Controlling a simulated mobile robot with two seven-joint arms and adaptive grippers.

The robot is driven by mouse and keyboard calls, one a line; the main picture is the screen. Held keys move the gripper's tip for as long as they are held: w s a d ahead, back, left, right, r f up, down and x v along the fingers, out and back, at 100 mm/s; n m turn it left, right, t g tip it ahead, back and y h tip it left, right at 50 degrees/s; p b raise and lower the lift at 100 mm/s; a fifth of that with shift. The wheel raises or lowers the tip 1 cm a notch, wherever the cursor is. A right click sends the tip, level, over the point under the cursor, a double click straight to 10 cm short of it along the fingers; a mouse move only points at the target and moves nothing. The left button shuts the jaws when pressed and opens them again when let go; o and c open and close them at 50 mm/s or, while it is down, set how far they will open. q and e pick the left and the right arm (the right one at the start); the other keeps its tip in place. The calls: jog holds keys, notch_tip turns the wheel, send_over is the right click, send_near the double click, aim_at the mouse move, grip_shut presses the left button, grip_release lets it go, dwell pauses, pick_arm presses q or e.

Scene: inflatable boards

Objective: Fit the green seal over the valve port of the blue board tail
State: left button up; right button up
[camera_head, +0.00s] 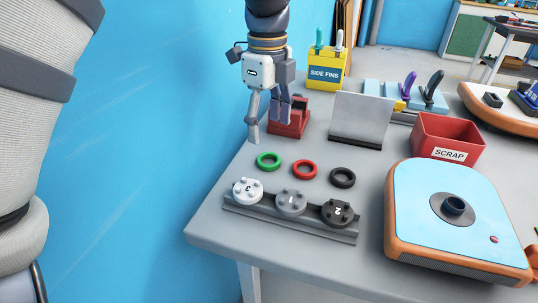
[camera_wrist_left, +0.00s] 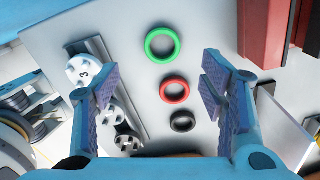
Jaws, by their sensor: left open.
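The green seal (camera_head: 268,161) is a ring lying flat on the grey table, at the left end of a row with a red ring (camera_head: 303,170) and a black ring (camera_head: 342,178). The blue board tail (camera_head: 425,205) lies at the right of the table, with a dark raised valve port (camera_head: 453,208) in its top. My left gripper (camera_head: 268,138) is open and empty, pointing down above the table behind the green seal. In the left wrist view the green seal (camera_wrist_left: 162,45) shows beyond the gap between the open fingers (camera_wrist_left: 157,88). My right gripper is not in view.
Numbered valve caps stand on a dark rail (camera_head: 290,219) in front of the rings. A red holder (camera_head: 288,120) and a grey tilted panel (camera_head: 359,120) stand behind them. A red SCRAP bin (camera_head: 447,140) and a yellow SIDE FINS box (camera_head: 326,72) are farther back.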

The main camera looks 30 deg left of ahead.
aim_at(269, 164)
pick_arm(q)
jog(key=f, duration=0.8)
jog(key=shift+w, duration=0.2)
jog(key=c, duration=0.9)
